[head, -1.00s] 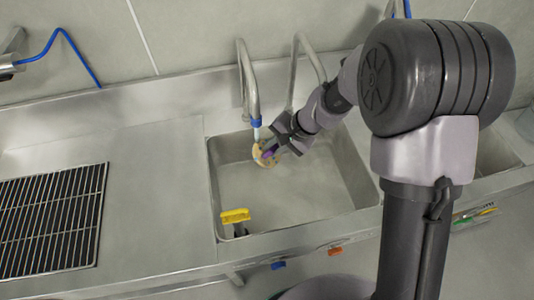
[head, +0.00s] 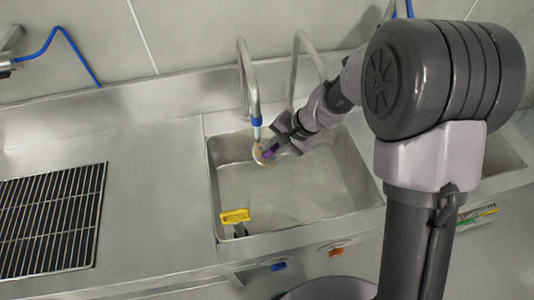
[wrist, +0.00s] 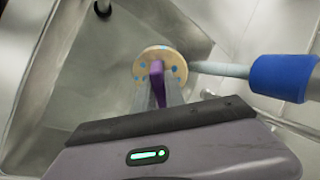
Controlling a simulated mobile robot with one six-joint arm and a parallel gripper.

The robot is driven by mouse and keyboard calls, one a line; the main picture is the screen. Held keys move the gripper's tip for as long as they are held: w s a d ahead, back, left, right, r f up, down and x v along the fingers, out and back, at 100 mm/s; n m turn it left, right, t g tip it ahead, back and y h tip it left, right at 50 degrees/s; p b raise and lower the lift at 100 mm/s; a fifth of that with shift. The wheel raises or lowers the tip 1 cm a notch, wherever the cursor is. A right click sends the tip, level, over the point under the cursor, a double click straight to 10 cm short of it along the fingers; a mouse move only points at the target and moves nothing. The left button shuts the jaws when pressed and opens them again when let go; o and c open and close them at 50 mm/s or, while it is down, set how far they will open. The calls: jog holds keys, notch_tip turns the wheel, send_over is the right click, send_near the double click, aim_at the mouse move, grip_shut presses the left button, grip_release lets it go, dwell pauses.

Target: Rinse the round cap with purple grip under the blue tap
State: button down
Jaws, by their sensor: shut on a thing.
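The round cap (head: 258,154) is tan, with a purple grip (head: 267,154). My gripper (head: 273,149) is shut on that grip and holds the cap above the sink floor, below the blue-collared tap (head: 256,122). In the wrist view the cap (wrist: 172,66) faces me with several blue spots on it, and the purple grip (wrist: 157,82) stands between my fingers. A pale column runs from the tap's blue collar (wrist: 283,77) to the cap's edge; it looks like water. The cap's other face is hidden.
The steel sink (head: 215,185) surrounds the cap. A yellow-handled tool (head: 235,215) stands at its front left. A second spout (head: 301,60) rises to the right of the blue tap. A black grid rack (head: 50,220) lies on the left counter; the counter between is clear.

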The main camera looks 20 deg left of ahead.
jog(key=d+b, duration=0.2)
jog(key=d, duration=0.6)
jog(key=shift+s, duration=0.15)
dwell(1.2)
jog(key=d+r+p, duration=0.1)
jog(key=d+r, duration=0.3)
jog(key=d, duration=0.1)
jog(key=shift+s, duration=0.1)
dwell(1.0)
